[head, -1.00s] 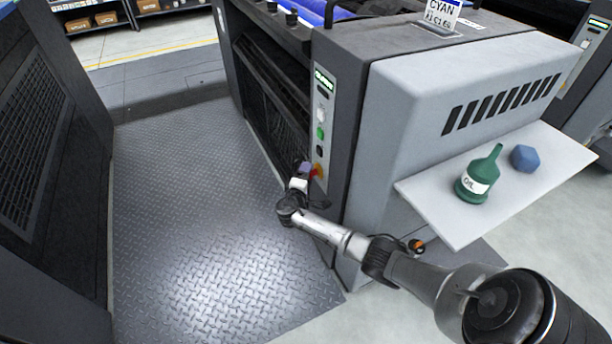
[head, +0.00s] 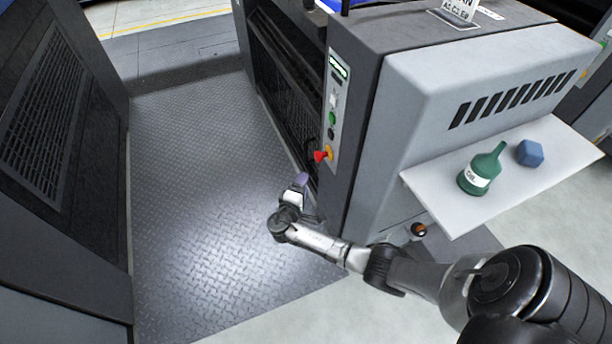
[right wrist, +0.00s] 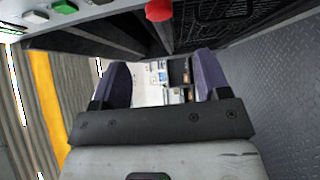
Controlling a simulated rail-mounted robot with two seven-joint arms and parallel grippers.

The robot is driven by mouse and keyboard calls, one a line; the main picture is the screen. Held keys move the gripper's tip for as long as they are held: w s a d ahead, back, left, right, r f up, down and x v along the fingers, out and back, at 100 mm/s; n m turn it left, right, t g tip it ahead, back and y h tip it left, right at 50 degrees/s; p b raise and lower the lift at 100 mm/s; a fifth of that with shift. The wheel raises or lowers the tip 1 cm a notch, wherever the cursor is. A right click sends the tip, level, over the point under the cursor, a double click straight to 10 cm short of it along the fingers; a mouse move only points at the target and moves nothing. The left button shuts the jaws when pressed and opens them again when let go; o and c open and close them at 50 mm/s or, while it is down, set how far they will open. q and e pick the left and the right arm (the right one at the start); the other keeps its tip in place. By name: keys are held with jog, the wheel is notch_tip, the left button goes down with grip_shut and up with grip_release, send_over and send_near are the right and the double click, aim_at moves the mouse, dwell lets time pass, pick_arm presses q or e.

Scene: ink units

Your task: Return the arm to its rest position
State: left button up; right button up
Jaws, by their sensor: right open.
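My right arm (head: 325,245) comes in from the lower right in the head view and reaches out over the metal floor beside the grey machine. My right gripper (head: 301,181) is at its far end, near the machine's front corner and below the red knob (head: 322,156). In the right wrist view the two purple fingers of the gripper (right wrist: 162,82) stand wide apart with nothing between them. The red knob also shows at the top of that view (right wrist: 159,10), beyond the fingers. My left gripper is not in view.
The grey machine (head: 400,120) has a control panel (head: 335,105) on its corner. A dark cabinet (head: 60,130) stands at left. The diamond-plate floor (head: 200,190) between is clear.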

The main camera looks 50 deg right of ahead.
jog(key=shift+a, duration=0.25)
dwell(0.6)
jog(key=w+a+r+m+y, duration=0.1)
jog(key=w+a+r+y, duration=0.1)
jog(key=a+r+y, duration=0.55)
jog(key=s+a+r+t+y+p, duration=0.3)
jog(key=s+a+r+y+p, duration=0.25)
jog(key=a+r, duration=0.4)
jog(key=s+a+r+y+p, duration=0.2)
jog(key=s+a+r+p, duration=0.2)
jog(key=s, duration=0.2)
jog(key=s+a+r+y+p, duration=0.2)
jog(key=s+a+r+p, duration=0.15)
jog(key=s+p, duration=0.2)
jog(key=s+r+g+p, duration=0.2)
jog(key=s+g+p, duration=0.2)
jog(key=s+p, duration=0.7)
jog(key=w+p+v, duration=0.2)
jog(key=p+v, duration=0.9)
jog(key=v, duration=0.1)
jog(key=w+r+p+v, duration=0.1)
jog(key=w+p+v, duration=0.2)
jog(key=p+v, duration=0.8)
jog(key=w+d+r+p+v, duration=0.1)
jog(key=w+p+v, duration=0.1)
jog(key=p+v, duration=1)
jog(key=shift+w+d+r+y, duration=0.2)
jog(key=shift+r+y, duration=0.1)
jog(key=shift+r, duration=0.4)
